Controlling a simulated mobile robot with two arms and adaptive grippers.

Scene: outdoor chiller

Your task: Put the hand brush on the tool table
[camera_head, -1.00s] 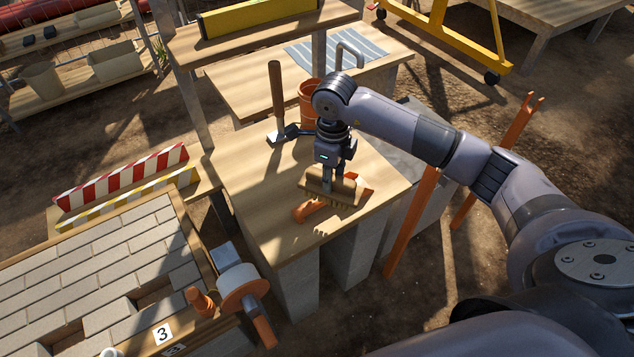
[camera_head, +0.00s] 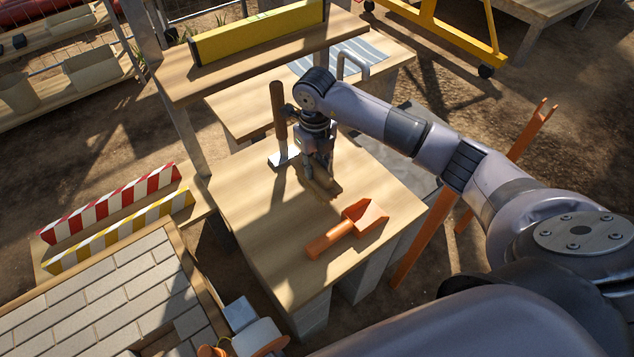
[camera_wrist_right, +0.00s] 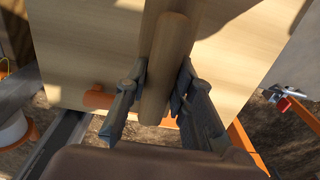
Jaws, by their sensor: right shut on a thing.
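The hand brush (camera_head: 325,189), with a wooden back and tan bristles, is gripped in my right gripper (camera_head: 318,170) over the middle of the wooden tool table (camera_head: 260,215). In the right wrist view the brush's long wooden body (camera_wrist_right: 168,60) sits between the two fingers (camera_wrist_right: 163,78), which are closed on it from both sides. My arm and gripper hide part of the brush in the head view. I cannot tell whether its bristles touch the tabletop. My left gripper is not in view.
An orange scoop (camera_head: 348,229) lies on the table in front of the brush. A wooden-handled tool (camera_head: 279,112) stands behind, left of my gripper. A shelf with a yellow level (camera_head: 258,32) overhangs the back. The table's front left is clear.

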